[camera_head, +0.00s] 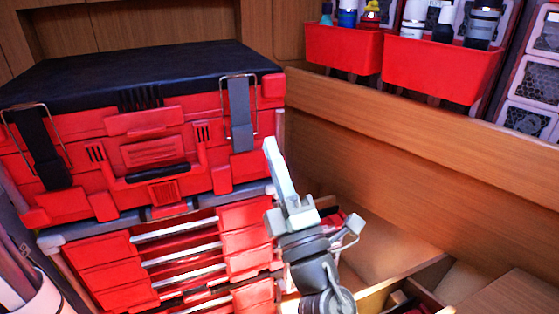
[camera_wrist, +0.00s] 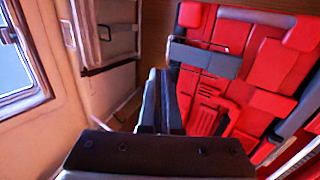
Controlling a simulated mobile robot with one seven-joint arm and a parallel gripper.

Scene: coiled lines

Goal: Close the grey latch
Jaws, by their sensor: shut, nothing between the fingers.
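The grey latch (camera_head: 239,115) is on the right part of the red toolbox's front (camera_head: 150,150), with a thin wire loop around it. It runs upright down the front in the head view. In the wrist view the grey latch (camera_wrist: 205,57) is a flat bar to the right of the fingers. My gripper (camera_head: 269,145) is shut and empty, its fingers pointing up, just right of and slightly below the latch. A gap shows between them in the head view; I cannot tell the depth. The shut fingers also show in the wrist view (camera_wrist: 162,75).
A black latch (camera_head: 40,148) with a wire loop is at the toolbox's left. The toolbox has a black lid (camera_head: 140,72) and stands on red drawers (camera_head: 105,262). Red bins (camera_head: 440,70) with bottles hang at the upper right, above a wooden ledge (camera_head: 420,150).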

